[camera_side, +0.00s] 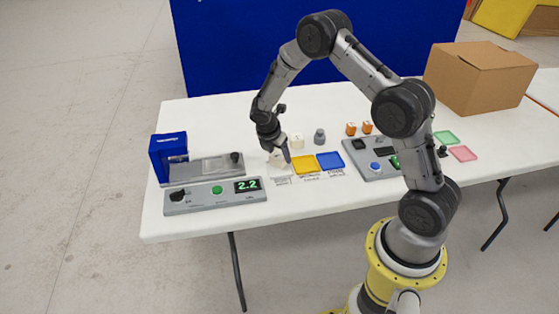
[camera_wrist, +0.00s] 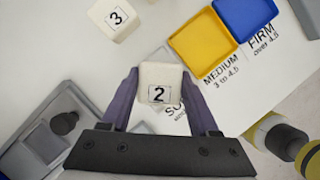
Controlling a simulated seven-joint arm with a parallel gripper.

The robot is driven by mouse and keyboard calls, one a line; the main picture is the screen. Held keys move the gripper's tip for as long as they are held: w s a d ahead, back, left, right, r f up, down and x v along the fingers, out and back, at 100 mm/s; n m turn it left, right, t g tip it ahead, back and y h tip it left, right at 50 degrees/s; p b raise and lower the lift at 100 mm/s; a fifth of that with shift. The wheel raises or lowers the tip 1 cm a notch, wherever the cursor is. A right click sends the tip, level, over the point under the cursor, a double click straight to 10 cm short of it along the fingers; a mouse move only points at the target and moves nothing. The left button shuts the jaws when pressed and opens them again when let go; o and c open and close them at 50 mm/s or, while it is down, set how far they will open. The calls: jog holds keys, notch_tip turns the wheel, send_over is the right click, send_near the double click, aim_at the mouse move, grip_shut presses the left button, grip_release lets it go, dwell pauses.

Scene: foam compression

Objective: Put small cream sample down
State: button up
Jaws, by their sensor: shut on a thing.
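The small cream sample, marked 2 (camera_wrist: 160,84), is between the two fingers of my gripper (camera_wrist: 162,100) in the wrist view, and the fingers are shut on it. In the side view my gripper (camera_side: 279,155) points down over the white tray area (camera_side: 279,172) at the left end of the tray row. In the wrist view the sample covers part of a label beginning "SO". The gap between the sample and the surface below is hard to judge.
The yellow tray (camera_wrist: 202,42), labelled MEDIUM, and the blue tray (camera_wrist: 244,14), labelled FIRM, lie to the right. Another cream sample, marked 3 (camera_wrist: 116,18), stands behind. A grey device with a blue housing (camera_side: 169,152) and a panel reading 2.2 (camera_side: 212,196) are left.

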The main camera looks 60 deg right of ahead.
jog(key=shift+f, duration=1.2)
jog(key=shift+f, duration=0.15)
jog(key=o, duration=1.2)
jog(key=shift+c, duration=0.2)
